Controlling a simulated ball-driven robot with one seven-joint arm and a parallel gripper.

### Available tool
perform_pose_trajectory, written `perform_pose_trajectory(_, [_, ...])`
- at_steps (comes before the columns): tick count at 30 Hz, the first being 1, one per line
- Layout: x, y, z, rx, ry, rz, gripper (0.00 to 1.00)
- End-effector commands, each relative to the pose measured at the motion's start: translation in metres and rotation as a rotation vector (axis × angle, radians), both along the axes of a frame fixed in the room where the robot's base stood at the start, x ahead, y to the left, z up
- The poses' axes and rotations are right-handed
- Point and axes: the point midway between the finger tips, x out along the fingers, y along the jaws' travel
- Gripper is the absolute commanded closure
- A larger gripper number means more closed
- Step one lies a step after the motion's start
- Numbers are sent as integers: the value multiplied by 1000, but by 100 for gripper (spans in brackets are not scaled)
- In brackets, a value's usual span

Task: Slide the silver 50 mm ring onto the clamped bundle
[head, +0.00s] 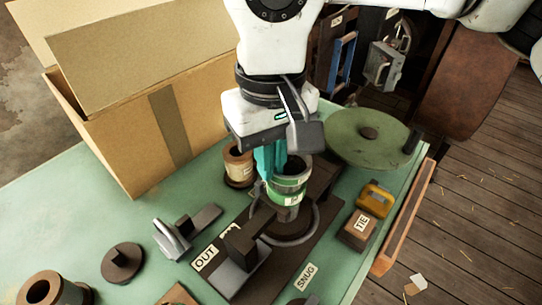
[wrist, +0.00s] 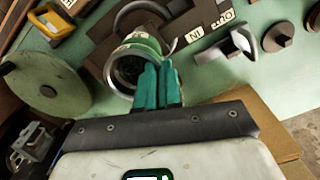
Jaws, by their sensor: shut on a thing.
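A round, hollow piece with a silver-grey rim, green bands and a white label, which I take for the silver ring (head: 287,184), stands over the round clamp in the head view. In the wrist view the ring (wrist: 138,50) shows a dark opening. My gripper (head: 270,172) comes from above with its teal fingers together at the ring's wall; they also show in the wrist view (wrist: 157,72). The clamp (head: 292,236) has a dark round base below the ring. The bundle is not clearly distinguishable, so I cannot tell whether the ring is around it.
A cardboard box (head: 130,125) stands at the back left, and a tan spool (head: 238,164) stands close left of my gripper. A green disc (head: 367,138) lies at the right behind a yellow-handled TIE block (head: 357,230). Grey levers (head: 186,230) and plates occupy the front.

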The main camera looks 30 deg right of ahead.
Motion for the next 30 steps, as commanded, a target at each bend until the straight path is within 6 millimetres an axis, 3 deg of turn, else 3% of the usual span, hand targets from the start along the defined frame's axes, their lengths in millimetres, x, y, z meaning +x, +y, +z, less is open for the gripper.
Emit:
perform_pose_trajectory(1, [-2, -1, -11, -6, 11, 2, 100])
perform_pose_trajectory(9, [-2, -1, -13, -5, 10, 4, 100])
perform_pose_trajectory(10, [-2, -1, -14, -4, 10, 4, 93])
perform_pose_trajectory(19, [-3, -1, -15, -7, 12, 4, 65])
perform_pose_trajectory(30, [-3, -3, -15, -11, 13, 2, 65])
